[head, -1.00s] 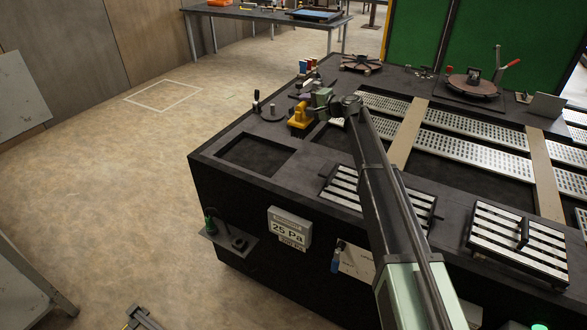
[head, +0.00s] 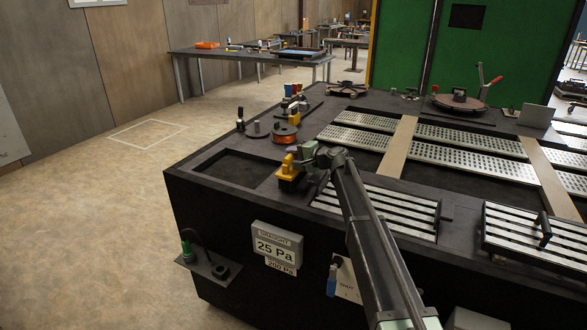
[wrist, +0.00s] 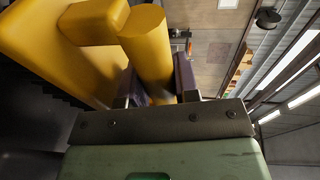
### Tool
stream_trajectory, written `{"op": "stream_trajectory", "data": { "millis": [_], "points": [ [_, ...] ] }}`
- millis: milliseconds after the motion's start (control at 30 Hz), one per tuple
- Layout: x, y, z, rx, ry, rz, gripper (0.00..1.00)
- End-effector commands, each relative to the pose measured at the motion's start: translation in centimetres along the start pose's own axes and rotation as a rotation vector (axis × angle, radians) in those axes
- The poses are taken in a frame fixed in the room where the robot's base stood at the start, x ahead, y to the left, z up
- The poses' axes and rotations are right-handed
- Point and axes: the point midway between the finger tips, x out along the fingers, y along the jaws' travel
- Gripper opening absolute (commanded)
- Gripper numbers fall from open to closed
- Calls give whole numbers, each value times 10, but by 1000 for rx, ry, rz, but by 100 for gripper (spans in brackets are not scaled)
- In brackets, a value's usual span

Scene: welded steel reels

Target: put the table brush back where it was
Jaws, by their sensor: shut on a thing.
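The table brush has a yellow body (head: 288,168) with dark bristles below it. In the head view it is at the right edge of the recess in the near left part of the black table. My gripper (head: 303,155) is shut on it from the right. In the wrist view the yellow handle (wrist: 148,45) passes between my two fingers (wrist: 155,88). The brush looks roughly upright. I cannot tell whether its bristles touch the table top.
An empty recess (head: 222,166) lies left of the brush. Behind it are an orange reel (head: 285,132) and several small bottles and tools. A slatted plate (head: 385,205) lies to the right, with a second slatted plate (head: 530,240) farther right. A 25 Pa sign (head: 277,246) is on the front.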

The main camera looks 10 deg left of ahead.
Motion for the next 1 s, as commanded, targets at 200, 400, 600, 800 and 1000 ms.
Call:
{"op": "stream_trajectory", "data": {
  "millis": [200,400,600,800,1000],
  "points": [
    [1,7,0,0,0,0,0],
    [2,10,0,0,0,0,32],
    [2,10,0,0,0,0,54],
    [1,6,0,0,0,0,54],
    [-36,4,2,0,3,0,54]
  ]
}}
